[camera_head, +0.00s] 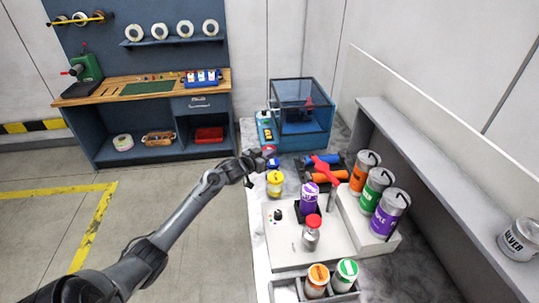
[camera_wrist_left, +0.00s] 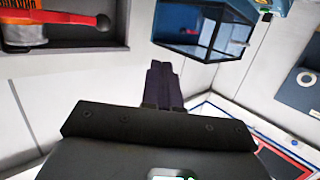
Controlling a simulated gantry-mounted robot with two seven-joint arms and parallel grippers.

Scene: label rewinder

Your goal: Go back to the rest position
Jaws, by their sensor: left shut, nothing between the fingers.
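My left arm comes in from the lower left in the head view. My left gripper (camera_head: 252,166) is at the left edge of the workbench, near the yellow-lidded jar (camera_head: 275,184) and the blue cabinet. In the left wrist view the dark fingers (camera_wrist_left: 163,84) are pressed together with nothing between them. The gripper looks apart from the things around it, though part of it blends with the small items behind. My right gripper does not show in either view.
The bench holds a blue clear-sided box (camera_head: 303,128), a purple-labelled jar (camera_head: 309,198), a red-topped jar (camera_head: 312,235), and a tray (camera_head: 345,296) with two jars. Large cans (camera_head: 377,190) stand at the right. Open floor (camera_head: 165,225) lies left of the bench.

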